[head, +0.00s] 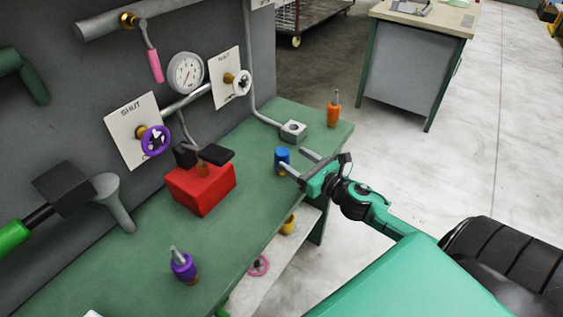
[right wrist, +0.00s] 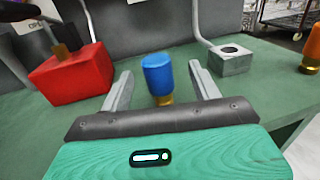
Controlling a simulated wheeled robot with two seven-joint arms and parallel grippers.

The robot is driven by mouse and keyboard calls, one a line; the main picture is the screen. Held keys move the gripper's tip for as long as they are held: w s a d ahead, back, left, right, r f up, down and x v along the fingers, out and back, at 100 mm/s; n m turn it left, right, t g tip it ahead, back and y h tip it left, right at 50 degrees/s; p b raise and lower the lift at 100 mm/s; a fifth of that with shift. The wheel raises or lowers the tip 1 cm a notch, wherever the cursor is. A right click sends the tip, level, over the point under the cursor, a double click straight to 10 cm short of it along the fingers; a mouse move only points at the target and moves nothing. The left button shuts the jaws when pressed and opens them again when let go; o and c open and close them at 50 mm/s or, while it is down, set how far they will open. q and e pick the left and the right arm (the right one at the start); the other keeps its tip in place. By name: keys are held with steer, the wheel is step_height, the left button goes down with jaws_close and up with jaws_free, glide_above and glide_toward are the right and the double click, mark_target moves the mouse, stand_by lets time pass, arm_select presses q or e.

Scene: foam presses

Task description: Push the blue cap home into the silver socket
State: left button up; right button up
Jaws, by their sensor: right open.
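The blue cap (head: 282,159) stands upright on the green bench. In the right wrist view the blue cap (right wrist: 157,75) shows a brass-coloured lower end and sits between the two fingers, apart from both. The silver socket (head: 293,131) is a square block with a round hole in its top, behind the cap. It also shows at right in the right wrist view (right wrist: 231,60). My right gripper (head: 303,166) is open, its fingers pointing towards the cap. My left gripper is not seen in these views.
A red block (head: 203,187) with a black top part stands left of the cap. An orange-based piece (head: 333,114) stands near the far bench corner, and a purple one (head: 183,267) near the front. Valve wheels and a gauge (head: 186,73) are on the wall.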

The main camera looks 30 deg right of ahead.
mark_target(277, 151)
steer(key=shift+w+a, duration=0.15)
steer(key=shift+w, duration=0.5)
steer(key=shift+w+a, duration=0.15)
steer(key=shift+w, duration=0.45)
steer(key=w, duration=0.1)
steer(key=w+p, duration=0.1)
steer(key=w+a, duration=0.1)
steer(key=shift+w+a+f+p, duration=0.1)
steer(key=shift+w+f+p, duration=0.25)
steer(key=shift+w+p, duration=0.05)
steer(key=shift+w+a, duration=0.1)
steer(key=shift+w, duration=0.25)
steer(key=shift+f, duration=0.1)
steer(key=c, duration=1.2)
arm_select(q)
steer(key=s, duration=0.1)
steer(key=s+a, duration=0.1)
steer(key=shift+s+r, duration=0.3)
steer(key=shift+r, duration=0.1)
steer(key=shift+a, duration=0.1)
